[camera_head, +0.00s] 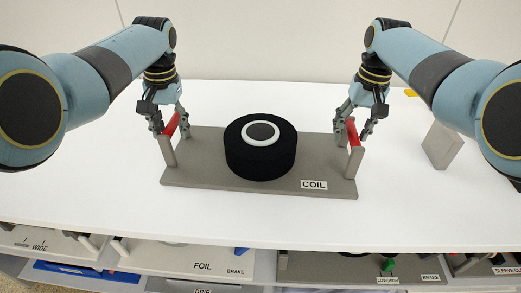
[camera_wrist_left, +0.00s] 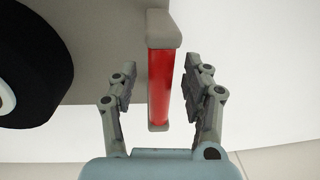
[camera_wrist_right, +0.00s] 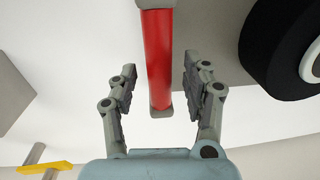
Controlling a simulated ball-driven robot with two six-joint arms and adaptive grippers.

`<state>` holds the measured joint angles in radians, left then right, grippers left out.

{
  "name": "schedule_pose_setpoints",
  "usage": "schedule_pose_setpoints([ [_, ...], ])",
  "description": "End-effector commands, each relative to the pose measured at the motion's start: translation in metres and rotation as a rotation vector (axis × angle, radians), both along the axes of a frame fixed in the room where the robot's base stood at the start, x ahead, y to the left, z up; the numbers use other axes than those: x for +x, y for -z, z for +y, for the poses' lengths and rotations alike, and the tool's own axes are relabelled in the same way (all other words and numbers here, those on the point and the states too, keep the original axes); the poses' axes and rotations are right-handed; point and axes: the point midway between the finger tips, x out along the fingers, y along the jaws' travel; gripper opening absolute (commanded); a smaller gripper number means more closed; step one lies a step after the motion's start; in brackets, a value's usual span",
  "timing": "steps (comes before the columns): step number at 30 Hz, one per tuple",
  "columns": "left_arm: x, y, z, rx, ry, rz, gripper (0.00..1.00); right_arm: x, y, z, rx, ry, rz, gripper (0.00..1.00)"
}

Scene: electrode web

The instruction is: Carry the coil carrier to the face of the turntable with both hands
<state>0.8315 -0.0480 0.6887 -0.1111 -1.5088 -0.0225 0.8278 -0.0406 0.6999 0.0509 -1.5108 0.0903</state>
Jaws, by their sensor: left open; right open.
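The coil carrier (camera_head: 200,176) is a grey board labelled COIL, lying on the white table. A black coil (camera_head: 260,162) with a white ring stands on its middle. A red bar between grey posts forms a handle at each end, the left handle (camera_head: 172,125) and the right handle (camera_head: 352,132). My left gripper (camera_head: 170,130) is open, its fingers on either side of the left red bar, which also shows in the left wrist view (camera_wrist_left: 160,80). My right gripper (camera_head: 353,131) is open, its fingers on either side of the right red bar, also in the right wrist view (camera_wrist_right: 157,60). I cannot make out the turntable.
A grey block (camera_head: 441,146) stands on the table to the right of the carrier. A yellow piece (camera_head: 410,93) lies at the back right. Below the table's front edge, a shelf holds several labelled boards, one marked FOIL (camera_head: 190,258). The table in front of the carrier is clear.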

Motion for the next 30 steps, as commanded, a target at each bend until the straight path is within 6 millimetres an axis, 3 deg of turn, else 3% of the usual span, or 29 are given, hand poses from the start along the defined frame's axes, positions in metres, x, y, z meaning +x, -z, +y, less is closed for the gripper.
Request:
schedule_pose_setpoints([
  [12, -0.0002, 0.0064, 0.0008, 0.0, 0.0, -0.001, 0.48, -0.0002, 0.0064, 0.0005, 0.0, 0.0, 0.0, 0.48],
  [23, -0.0002, 0.0062, 0.0008, 0.0, 0.0, 0.0, 0.0, -0.0002, 0.0062, 0.0004, 0.0, 0.0, 0.0, 0.01],
  [30, -0.0001, 0.0059, 0.0008, 0.0, 0.0, 0.0, 0.0, -0.0001, 0.006, 0.0003, 0.0, 0.0, 0.0, 0.0],
])
